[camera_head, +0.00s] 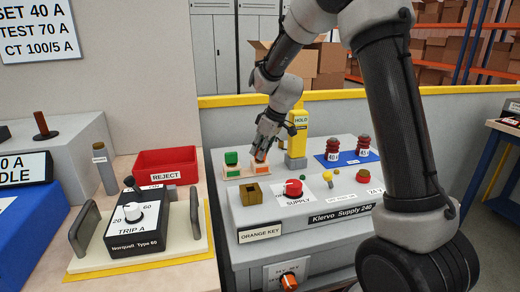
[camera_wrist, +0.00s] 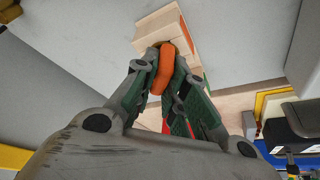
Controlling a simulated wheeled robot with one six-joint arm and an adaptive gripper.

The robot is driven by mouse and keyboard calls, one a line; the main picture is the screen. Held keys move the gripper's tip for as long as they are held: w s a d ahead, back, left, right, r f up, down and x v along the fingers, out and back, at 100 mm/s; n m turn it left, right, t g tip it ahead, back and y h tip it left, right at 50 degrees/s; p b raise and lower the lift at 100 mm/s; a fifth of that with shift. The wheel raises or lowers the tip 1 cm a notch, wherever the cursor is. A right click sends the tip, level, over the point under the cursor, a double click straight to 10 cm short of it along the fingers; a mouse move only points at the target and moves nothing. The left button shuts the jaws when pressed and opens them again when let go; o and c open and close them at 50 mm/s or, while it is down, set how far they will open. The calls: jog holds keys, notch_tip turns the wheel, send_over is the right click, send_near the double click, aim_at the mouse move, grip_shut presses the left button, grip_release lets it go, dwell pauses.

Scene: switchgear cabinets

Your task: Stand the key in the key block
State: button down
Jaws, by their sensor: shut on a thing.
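My gripper (camera_head: 263,146) is shut on the orange key, pointing down over the right part of the pale wooden key block (camera_head: 248,170) on the grey cabinet top. In the wrist view the key's rounded orange head (camera_wrist: 164,68) sits between the fingertips (camera_wrist: 161,72), with the wooden block (camera_wrist: 158,35) just beyond it. The fingers hide the key's lower part, so I cannot tell whether it stands in the block or is just above it. A green key (camera_head: 231,158) stands at the block's left part. The brass key socket (camera_head: 251,194), labelled ORANGE KEY, looks empty.
A yellow HOLD post (camera_head: 298,132) stands close on the right of my gripper. Red-topped parts stand on a blue mat (camera_head: 346,160). A red REJECT tray (camera_head: 166,167) lies to the left.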

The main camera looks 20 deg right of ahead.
jog(key=c, duration=1.4)
grip_release()
jog(key=shift+o, duration=0.2)
jog(key=v, duration=1.1)
jog(key=s+d+r+m+h, duration=0.1)
jog(key=s+d+m, duration=0.2)
jog(key=s, duration=0.8)
jog(key=s+d+r+m+h, duration=0.1)
jog(key=s+d+m, duration=0.2)
jog(key=s, duration=0.8)
jog(key=s+d+r+m+t+h, duration=0.1)
jog(key=s+d+m, duration=0.2)
jog(key=s, duration=0.8)
jog(key=d, duration=0.2)
jog(key=shift+d, duration=0.4)
